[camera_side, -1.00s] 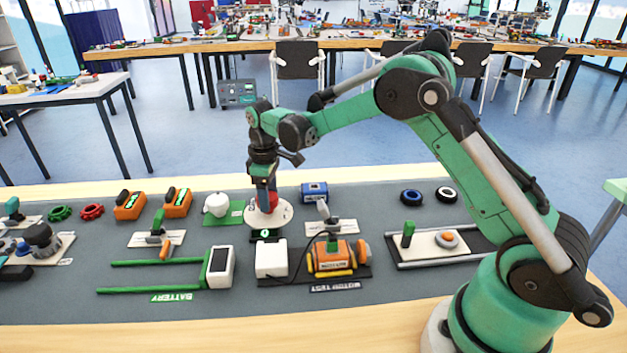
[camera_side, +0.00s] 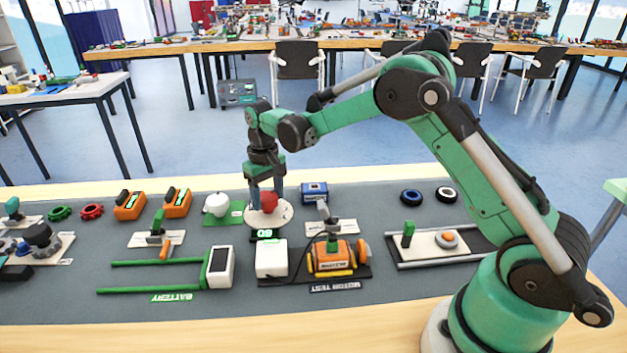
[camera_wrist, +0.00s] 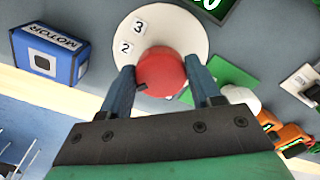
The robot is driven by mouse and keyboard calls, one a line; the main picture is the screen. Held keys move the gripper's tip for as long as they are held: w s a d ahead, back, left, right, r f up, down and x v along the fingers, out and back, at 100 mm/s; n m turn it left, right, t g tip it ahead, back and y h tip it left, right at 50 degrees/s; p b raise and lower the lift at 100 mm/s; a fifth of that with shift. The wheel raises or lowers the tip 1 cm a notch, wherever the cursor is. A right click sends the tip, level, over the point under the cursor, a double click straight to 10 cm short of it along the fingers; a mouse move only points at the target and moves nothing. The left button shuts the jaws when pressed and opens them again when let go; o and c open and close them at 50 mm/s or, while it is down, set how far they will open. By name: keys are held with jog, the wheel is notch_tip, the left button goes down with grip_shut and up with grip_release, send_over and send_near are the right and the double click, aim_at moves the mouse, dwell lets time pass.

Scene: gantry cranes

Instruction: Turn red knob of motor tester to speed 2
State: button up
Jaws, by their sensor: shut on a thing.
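The red knob (camera_side: 268,201) of the motor tester stands on a round white dial (camera_side: 285,217). My gripper (camera_side: 265,198) points down over it, one finger on each side. In the wrist view the fingers (camera_wrist: 160,88) are closed around the sides of the red knob (camera_wrist: 160,72). The white dial (camera_wrist: 185,30) shows labels "3" (camera_wrist: 138,27) and "2" (camera_wrist: 126,47) beside the knob. A small dark mark shows at the knob's lower left edge; I cannot tell if it is a pointer. A green display (camera_side: 265,235) in front of the dial shows what look like two digits.
A blue motor box (camera_side: 314,192) stands just right of the dial, and a white rounded part on a green plate (camera_side: 217,206) just left. A white box (camera_side: 271,258) and an orange motor (camera_side: 332,256) stand in front. Orange boxes (camera_side: 130,205) lie further left.

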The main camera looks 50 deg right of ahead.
aim_at(267, 196)
jog(key=m, duration=0.4)
jog(key=shift+a+m, duration=0.1)
jog(key=shift+m, duration=0.2)
jog(key=shift+w+m, duration=0.1)
jog(key=shift+m, duration=1.8)
jog(key=o, duration=1.3)
jog(key=shift+r, duration=0.1)
jog(key=shift+r, duration=2.7)
